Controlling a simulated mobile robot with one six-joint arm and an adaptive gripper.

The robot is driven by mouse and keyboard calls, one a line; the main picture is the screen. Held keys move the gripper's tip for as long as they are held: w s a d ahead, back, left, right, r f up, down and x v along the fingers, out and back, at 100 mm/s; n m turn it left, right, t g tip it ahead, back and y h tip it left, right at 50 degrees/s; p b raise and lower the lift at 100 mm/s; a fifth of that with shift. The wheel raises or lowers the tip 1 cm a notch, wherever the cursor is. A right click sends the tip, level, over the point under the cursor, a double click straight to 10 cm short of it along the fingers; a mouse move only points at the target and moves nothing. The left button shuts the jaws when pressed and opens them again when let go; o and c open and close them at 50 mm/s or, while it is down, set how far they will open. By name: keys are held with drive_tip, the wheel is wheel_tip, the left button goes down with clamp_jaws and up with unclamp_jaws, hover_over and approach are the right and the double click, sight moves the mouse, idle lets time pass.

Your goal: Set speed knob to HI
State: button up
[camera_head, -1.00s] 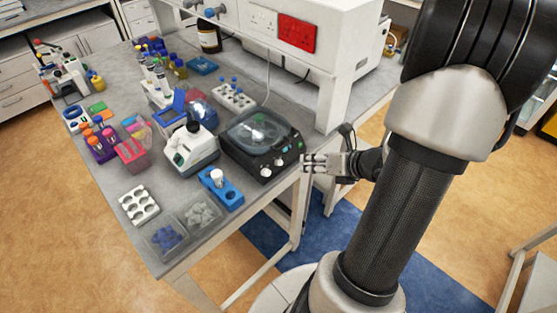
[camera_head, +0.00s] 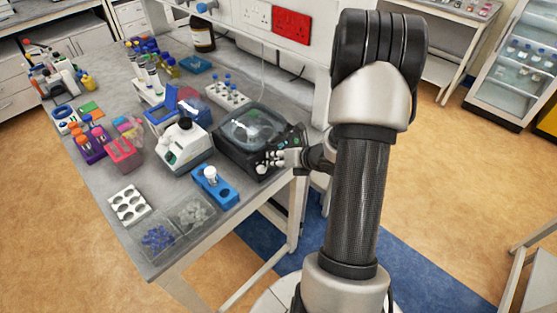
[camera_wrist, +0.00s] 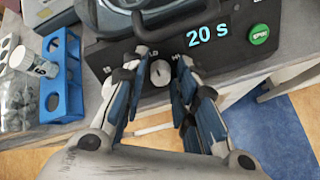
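The black centrifuge-like device (camera_head: 226,152) with a clear round lid stands near the bench's right edge. In the wrist view its front panel (camera_wrist: 98,58) shows a "20 s" display (camera_wrist: 208,34) and a green button (camera_wrist: 259,34). A white knob (camera_wrist: 160,72) with a dark pointer line sits between the fingers, with "LO" and "HI" printed above it. My gripper (camera_head: 275,158) is at the device's front; in the wrist view its blue-padded fingers (camera_wrist: 155,92) are apart on either side of the knob. I cannot tell whether they touch it. Another knob at left is mostly hidden by a finger.
A blue rack (camera_head: 222,193) with a white-capped tube stands left of the panel; it also shows in the wrist view (camera_wrist: 62,110). A white instrument (camera_head: 184,146), a white rack (camera_head: 129,204) and clear trays (camera_head: 192,211) stand further left. The bench edge is below my gripper.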

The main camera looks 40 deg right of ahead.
clamp_jaws()
idle(0.6)
drive_tip(key=m+p, duration=0.1)
drive_tip(key=m, duration=0.5)
drive_tip(key=shift+r+p, duration=0.1)
drive_tip(key=shift+p, duration=0.3)
drive_tip(key=m+p, duration=0.1)
drive_tip(key=m, duration=0.3)
drive_tip(key=shift+d+y+p, duration=0.1)
drive_tip(key=shift+y+p, duration=0.2)
drive_tip(key=shift+m+p, duration=0.75)
drive_tip(key=shift+m, duration=0.95)
unclamp_jaws()
